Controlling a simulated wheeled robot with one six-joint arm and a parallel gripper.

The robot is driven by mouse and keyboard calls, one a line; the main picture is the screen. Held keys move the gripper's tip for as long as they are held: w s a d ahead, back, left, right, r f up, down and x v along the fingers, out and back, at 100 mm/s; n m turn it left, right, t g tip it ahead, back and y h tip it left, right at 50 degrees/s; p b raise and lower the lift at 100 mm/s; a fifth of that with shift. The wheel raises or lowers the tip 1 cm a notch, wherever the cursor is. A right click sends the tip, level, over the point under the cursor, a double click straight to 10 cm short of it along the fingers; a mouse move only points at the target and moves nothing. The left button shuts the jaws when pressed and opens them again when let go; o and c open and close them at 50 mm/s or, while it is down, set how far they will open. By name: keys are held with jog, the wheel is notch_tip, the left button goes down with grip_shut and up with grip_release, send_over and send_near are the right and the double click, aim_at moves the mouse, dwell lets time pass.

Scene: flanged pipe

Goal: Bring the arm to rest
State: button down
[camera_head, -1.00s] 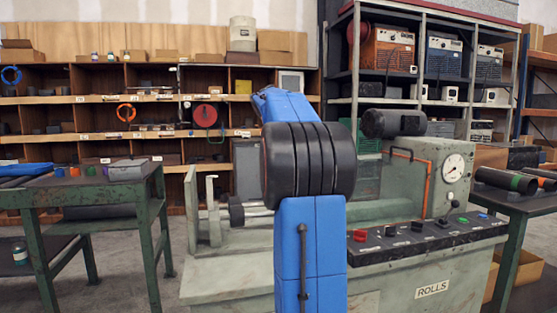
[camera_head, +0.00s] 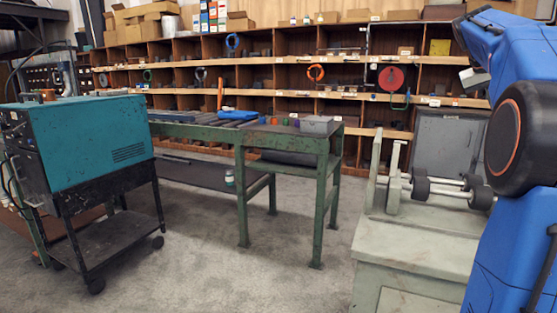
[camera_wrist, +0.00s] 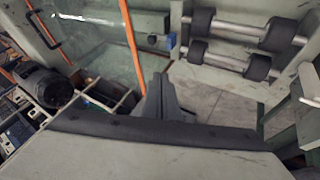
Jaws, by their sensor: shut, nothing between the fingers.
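My blue arm (camera_head: 520,190) with a black joint stands at the right edge of the head view, bent, with its upper part leaving the frame. My gripper is not visible in the head view. In the wrist view my gripper (camera_wrist: 160,84) shows as a dark grey, narrowing shape near the middle, with its fingers together and nothing seen between them. Behind it lie the pale green machine (camera_wrist: 100,40) and its dark rollers on metal bars (camera_wrist: 240,30). It looks apart from the rollers, but its distance from the machine is hard to tell.
The roller machine (camera_head: 420,245) stands beside my arm at the right. A green table (camera_head: 285,135) is in the middle, and a teal box unit (camera_head: 95,145) on a black trolley is at the left. Shelves line the back wall. Grey floor (camera_head: 220,270) is clear in front.

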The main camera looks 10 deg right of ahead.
jog(key=s+a+f+n+t+y, duration=0.25)
jog(key=a+f, duration=0.45)
jog(key=a, duration=0.6)
jog(key=s+a+f+n+t+y, duration=0.1)
jog(key=s+a+f+n, duration=0.15)
jog(key=a+f, duration=0.75)
jog(key=s+a+f+n+y, duration=0.1)
jog(key=s+a+f+y, duration=0.1)
jog(key=s+a+f, duration=0.7)
jog(key=s+a+f+n+y, duration=0.2)
jog(key=s+a+f, duration=0.7)
jog(key=a+f, duration=0.3)
jog(key=shift+a+f+t, duration=0.2)
jog(key=shift+a+t, duration=0.15)
jog(key=shift+a, duration=0.45)
jog(key=shift+s, duration=0.1)
